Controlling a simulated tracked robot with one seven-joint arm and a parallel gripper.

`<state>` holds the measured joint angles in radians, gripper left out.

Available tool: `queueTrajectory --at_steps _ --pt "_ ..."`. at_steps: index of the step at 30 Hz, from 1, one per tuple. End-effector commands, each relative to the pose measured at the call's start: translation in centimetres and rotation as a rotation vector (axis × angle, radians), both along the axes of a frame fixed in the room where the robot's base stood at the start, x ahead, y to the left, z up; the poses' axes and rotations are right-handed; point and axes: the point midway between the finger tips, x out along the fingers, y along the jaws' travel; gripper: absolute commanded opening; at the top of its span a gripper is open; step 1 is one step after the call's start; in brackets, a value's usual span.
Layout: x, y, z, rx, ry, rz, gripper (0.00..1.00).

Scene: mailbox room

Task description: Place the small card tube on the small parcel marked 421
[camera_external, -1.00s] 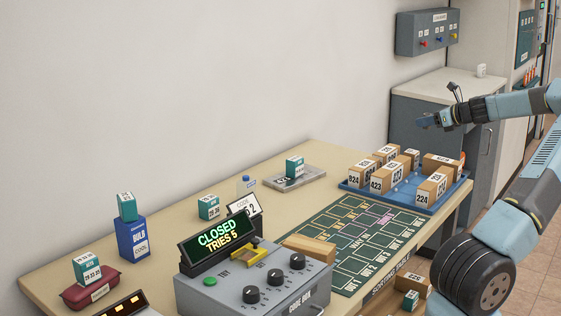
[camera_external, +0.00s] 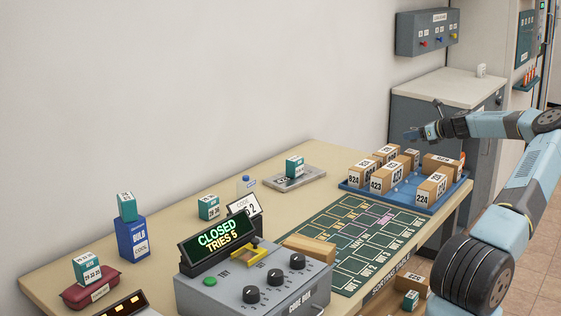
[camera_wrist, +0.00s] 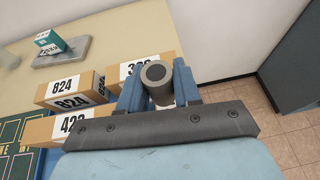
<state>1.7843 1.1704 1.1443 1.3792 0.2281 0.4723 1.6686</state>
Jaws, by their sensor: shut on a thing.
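My gripper (camera_external: 415,134) is in the air above the back of the blue tray (camera_external: 398,204). In the wrist view its blue fingers (camera_wrist: 158,92) are shut on a short grey-brown card tube (camera_wrist: 156,75), its round end facing the camera. The tube is not clear in the external view. Several brown parcels with number labels stand in the tray. One reads 422 or 423 (camera_external: 379,184); in the wrist view a label starting with 42 (camera_wrist: 70,126) is partly hidden by my gripper. I cannot pick out which parcel is 421.
Other parcels in the tray read 824 (camera_wrist: 64,86) and 224 (camera_external: 426,197). A green sorting mat (camera_external: 352,240) lies in front of the tray. The grey code box (camera_external: 260,283) reads CLOSED, TRIES 5. A grey cabinet (camera_external: 440,85) stands behind the tray.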

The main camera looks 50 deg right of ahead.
Motion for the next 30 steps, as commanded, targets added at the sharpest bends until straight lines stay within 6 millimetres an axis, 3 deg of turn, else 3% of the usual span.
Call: queueTrajectory --at_steps 12,22,23,30 --pt "0.4 -0.4 -3.7 0.0 0.0 0.001 0.05" --pt "0.4 -0.4 -3.9 0.0 0.0 0.0 0.05" --pt "0.4 -0.4 -3.9 -0.001 0.0 0.0 0.35" --pt "0.4 -0.4 -3.8 -0.001 0.0 0.0 0.58"
